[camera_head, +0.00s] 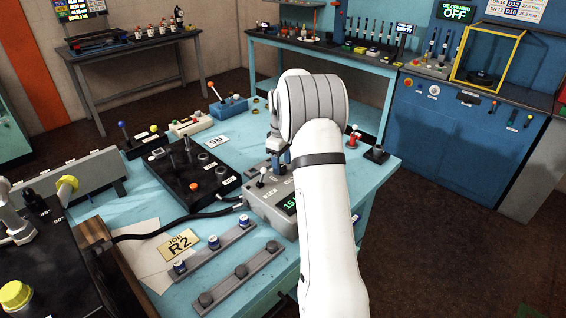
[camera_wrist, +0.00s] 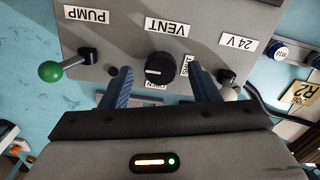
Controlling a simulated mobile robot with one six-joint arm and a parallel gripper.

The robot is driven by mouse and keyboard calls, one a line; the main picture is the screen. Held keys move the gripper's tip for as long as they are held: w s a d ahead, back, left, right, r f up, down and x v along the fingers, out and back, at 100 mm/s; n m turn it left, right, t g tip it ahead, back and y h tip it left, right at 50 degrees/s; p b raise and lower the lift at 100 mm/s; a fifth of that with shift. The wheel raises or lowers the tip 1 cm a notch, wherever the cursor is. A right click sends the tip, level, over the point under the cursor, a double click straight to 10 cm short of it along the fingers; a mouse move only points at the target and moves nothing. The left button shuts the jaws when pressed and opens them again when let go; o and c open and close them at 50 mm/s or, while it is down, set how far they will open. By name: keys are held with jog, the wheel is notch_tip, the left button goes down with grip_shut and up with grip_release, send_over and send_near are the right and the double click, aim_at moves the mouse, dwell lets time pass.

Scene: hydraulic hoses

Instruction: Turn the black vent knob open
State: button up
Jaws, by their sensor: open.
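The black vent knob (camera_wrist: 160,69) sits on a grey control box (camera_wrist: 208,20) under a label reading VENT in the wrist view. A pale pointer line shows on its face. My gripper (camera_wrist: 162,78) is open, with one blue finger on each side of the knob and a visible gap to each. I cannot tell how far above the panel the fingertips are. In the head view my arm covers the knob and part of the grey box (camera_head: 262,205). The box's green display (camera_head: 290,205) is partly hidden by my arm.
A green-tipped lever (camera_wrist: 50,71) by the PUMP label and a pale-tipped lever (camera_wrist: 229,93) by the 24 V label flank the knob. A black block with fittings (camera_head: 190,180) stands left of the box.

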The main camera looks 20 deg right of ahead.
jog(key=shift+f, duration=0.65)
jog(key=c, duration=0.9)
jog(key=shift+d, duration=0.1)
jog(key=shift+c, duration=0.3)
